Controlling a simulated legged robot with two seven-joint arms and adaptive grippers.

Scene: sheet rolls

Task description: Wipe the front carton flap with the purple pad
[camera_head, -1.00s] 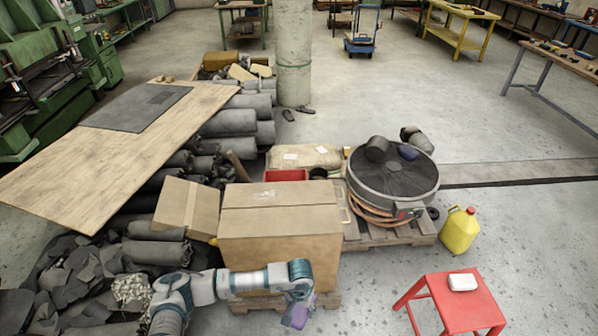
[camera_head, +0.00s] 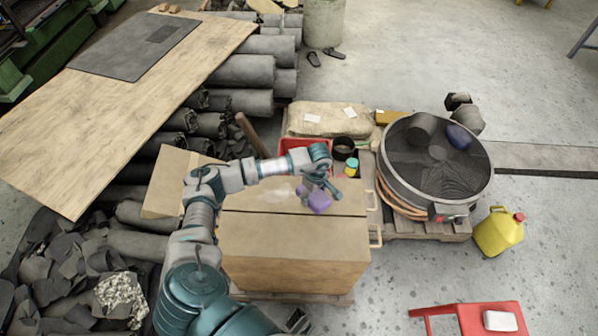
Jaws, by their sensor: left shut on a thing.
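The closed cardboard carton (camera_head: 290,275) stands in the middle, its top split by a seam into a front flap (camera_head: 275,232) and a rear flap (camera_head: 347,200). My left gripper (camera_head: 316,188) is shut on the purple pad (camera_head: 319,202), pointing down over the carton top. The pad appears over the rear flap near the seam; I cannot tell whether it touches the cardboard. A pale smudge (camera_head: 268,196) shows on the rear flap, partly behind my arm. A small dark mechanical part at the bottom edge may be my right gripper (camera_head: 298,321); its jaws cannot be made out.
A smaller tilted box (camera_head: 165,182) leans left of the carton. A red crate (camera_head: 290,146) and a small jar (camera_head: 351,167) are behind it. A round dark drum (camera_head: 436,165) stands right on a pallet. A yellow jug (camera_head: 498,232) and red stool (camera_head: 450,309) stand on open floor.

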